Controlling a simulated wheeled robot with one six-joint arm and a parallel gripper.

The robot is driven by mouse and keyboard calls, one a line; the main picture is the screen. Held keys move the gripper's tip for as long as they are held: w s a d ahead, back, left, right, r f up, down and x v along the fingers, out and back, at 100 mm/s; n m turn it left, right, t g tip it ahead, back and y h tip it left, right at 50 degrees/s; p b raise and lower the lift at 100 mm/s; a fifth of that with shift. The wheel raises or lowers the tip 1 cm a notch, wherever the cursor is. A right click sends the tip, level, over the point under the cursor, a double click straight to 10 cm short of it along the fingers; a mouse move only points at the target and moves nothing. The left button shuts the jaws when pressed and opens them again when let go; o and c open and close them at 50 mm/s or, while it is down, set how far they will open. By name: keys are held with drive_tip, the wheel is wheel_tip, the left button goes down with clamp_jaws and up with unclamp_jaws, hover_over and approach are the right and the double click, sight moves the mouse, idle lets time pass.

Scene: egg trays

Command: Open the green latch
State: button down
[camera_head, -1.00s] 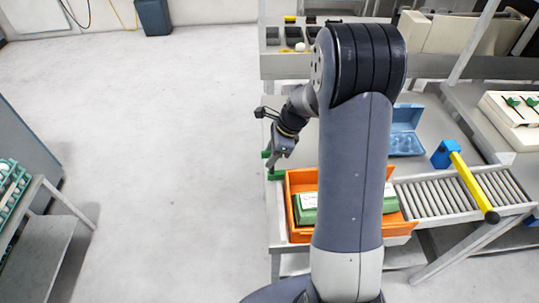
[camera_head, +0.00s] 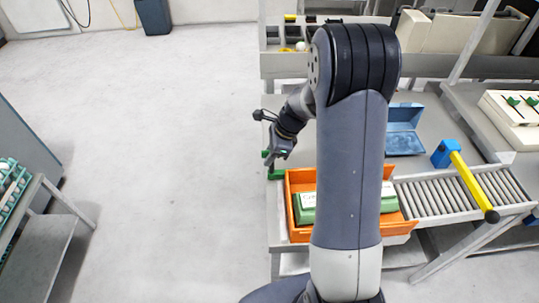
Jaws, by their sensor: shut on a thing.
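The green latch (camera_head: 275,174) is at the left edge of the workbench, just left of the orange crate. My gripper (camera_head: 271,160) is at the latch, its fingers pointing down onto it. It is shut on the green latch, though the fingers are small and partly dark in this view. My arm covers the middle of the bench and part of the crate.
The orange crate (camera_head: 294,230) holds green-and-white cartons. A blue open box (camera_head: 405,142) stands behind my arm. A roller conveyor (camera_head: 430,202) with a yellow lever (camera_head: 472,185) lies to the right. Green trays (camera_head: 12,190) sit on a rack at far left. The floor left is clear.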

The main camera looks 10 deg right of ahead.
idle(0.5)
drive_tip(key=n+g, duration=0.2)
drive_tip(key=n, duration=0.3)
drive_tip(key=shift+s, duration=0.15)
drive_tip(key=n, duration=0.2)
drive_tip(key=n+g, duration=0.1)
drive_tip(key=n, duration=0.1)
drive_tip(key=shift+s+g+h+p, duration=0.1)
drive_tip(key=shift+g+h+p, duration=0.2)
drive_tip(key=n+g+h, duration=0.1)
drive_tip(key=n, duration=0.3)
drive_tip(key=shift+s+d+n, duration=0.1)
drive_tip(key=shift+d+n, duration=0.05)
drive_tip(key=shift+n, duration=0.25)
drive_tip(key=shift+d+n+g+h, duration=0.15)
drive_tip(key=shift+n+h, duration=0.3)
drive_tip(key=shift+n, duration=0.55)
drive_tip(key=shift+a+n+g+h, duration=0.15)
drive_tip(key=shift+n+h, duration=0.3)
drive_tip(key=shift+n, duration=0.55)
drive_tip(key=shift+d, duration=0.15)
drive_tip(key=c, duration=1.4)
unclamp_jaws()
